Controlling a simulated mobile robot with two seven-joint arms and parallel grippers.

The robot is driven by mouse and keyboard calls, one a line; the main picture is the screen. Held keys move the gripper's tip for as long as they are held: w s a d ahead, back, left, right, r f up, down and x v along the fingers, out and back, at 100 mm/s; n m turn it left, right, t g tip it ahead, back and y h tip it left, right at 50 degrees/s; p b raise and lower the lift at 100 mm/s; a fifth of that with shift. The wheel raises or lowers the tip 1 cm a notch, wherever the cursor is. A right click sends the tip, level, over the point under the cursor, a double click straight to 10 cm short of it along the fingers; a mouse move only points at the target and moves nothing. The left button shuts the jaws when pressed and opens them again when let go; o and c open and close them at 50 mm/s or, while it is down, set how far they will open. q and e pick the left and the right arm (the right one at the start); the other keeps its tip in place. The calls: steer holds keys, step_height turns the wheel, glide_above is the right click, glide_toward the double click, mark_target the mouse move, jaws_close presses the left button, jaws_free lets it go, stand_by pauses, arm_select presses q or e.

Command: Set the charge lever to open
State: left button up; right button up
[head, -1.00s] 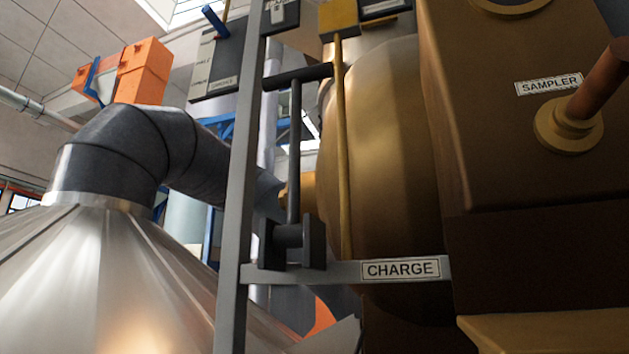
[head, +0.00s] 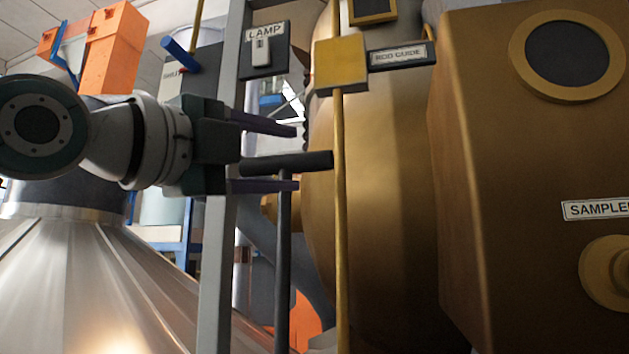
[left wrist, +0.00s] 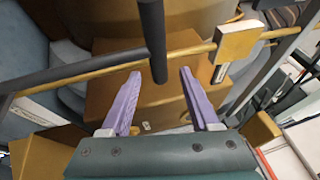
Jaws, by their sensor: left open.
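The charge lever is a dark upright rod (head: 283,260) with a dark horizontal handle (head: 318,160) at its top. My left gripper (head: 297,158) comes in from the left, open, with one purple finger above the handle and one below it. In the left wrist view, the handle (left wrist: 153,35) ends between the two spread fingers (left wrist: 160,73), with gaps visible on both sides. The lever's lower end and CHARGE plate are outside the head view. My right gripper is not in view.
A grey post (head: 215,290) stands just behind my left gripper. A brass rod (head: 340,220) runs through a yellow block (head: 340,65) right of the handle. A LAMP switch plate (head: 264,50) is above. A large brass housing (head: 500,200) fills the right.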

mark_target(302, 158)
arm_select(q)
steer(key=p+x, duration=0.5)
steer(key=x, duration=0.2)
steer(key=shift+r, duration=0.15)
steer(key=shift+p+x, duration=0.3)
steer(key=shift+x, duration=0.55)
steer(key=shift+f, duration=0.2)
steer(key=shift+c, duration=0.4)
jaws_close()
